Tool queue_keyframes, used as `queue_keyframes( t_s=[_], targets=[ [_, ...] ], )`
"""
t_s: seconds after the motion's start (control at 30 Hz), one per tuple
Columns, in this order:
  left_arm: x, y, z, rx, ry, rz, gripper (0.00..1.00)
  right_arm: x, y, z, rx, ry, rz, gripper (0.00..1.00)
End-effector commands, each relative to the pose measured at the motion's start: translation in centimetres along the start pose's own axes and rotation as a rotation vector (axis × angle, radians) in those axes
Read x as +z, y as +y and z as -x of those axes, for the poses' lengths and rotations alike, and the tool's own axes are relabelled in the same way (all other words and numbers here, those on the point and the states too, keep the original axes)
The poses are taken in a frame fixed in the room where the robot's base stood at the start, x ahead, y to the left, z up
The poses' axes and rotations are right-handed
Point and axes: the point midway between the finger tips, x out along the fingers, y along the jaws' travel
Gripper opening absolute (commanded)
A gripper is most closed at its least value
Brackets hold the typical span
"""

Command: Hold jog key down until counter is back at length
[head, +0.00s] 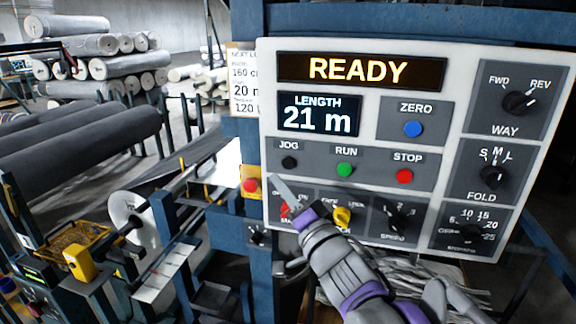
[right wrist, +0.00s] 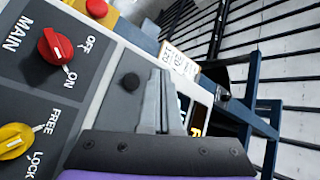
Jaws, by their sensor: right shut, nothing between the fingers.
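The black jog key (head: 289,162) sits on the control panel (head: 365,143), left of the green run key (head: 344,169). The jog key also shows in the right wrist view (right wrist: 130,83). The length counter (head: 318,115) reads 21 m, and the display above it (head: 361,70) reads READY. My right gripper (head: 277,181) is shut and empty, its tip just below the jog key in the head view. In the right wrist view its fingers (right wrist: 160,80) stand beside the key, apart from it in the picture. My left gripper is not in view.
A paper card (head: 244,80) left of the panel shows 20 m, partly cut off. The red stop key (head: 404,176) and blue zero key (head: 412,129) are nearby. A red emergency button (head: 250,186) is left of my gripper. The red main knob (right wrist: 60,47) points to ON.

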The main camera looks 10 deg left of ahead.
Motion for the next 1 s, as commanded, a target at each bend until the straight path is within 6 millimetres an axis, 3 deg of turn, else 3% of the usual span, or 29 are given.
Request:
queue_keyframes(
  t_s=[0.4,1.0],
  targets=[
    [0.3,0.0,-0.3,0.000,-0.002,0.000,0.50,-2.5,2.5,-3.5,0.000,0.000,0.001,0.00],
    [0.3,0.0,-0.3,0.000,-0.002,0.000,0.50,-2.8,2.8,-3.8,0.000,0.000,0.000,0.00]
  ],
)
